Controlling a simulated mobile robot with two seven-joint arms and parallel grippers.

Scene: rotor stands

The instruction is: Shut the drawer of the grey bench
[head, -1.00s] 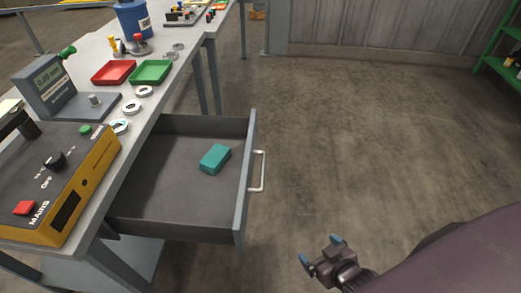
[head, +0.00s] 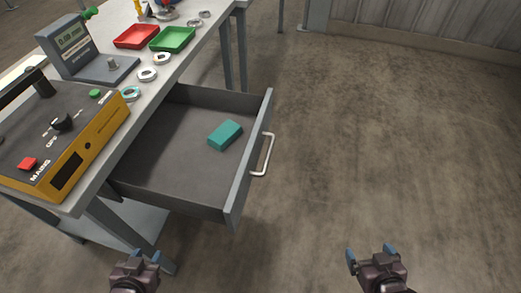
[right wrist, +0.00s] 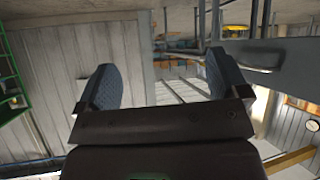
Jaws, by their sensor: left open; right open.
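The drawer (head: 190,196) of the grey bench (head: 181,72) stands pulled far out to the right in the head view. Its pale bar handle (head: 267,155) is on the outer face of the drawer front (head: 247,165). A teal block (head: 225,135) lies inside on the drawer floor. My left gripper (head: 143,257) is open and empty, low in the head view, below the drawer's near side. My right gripper (head: 371,254) is open and empty, right of and below the handle, apart from it. Its open fingers also show in the right wrist view (right wrist: 160,85).
On the bench top are a yellow-and-black mains box (head: 65,135), a grey gauge (head: 65,48), a red tray (head: 136,36), a green tray (head: 173,39) and several metal rings. The concrete floor (head: 390,140) right of the drawer is clear up to the wall.

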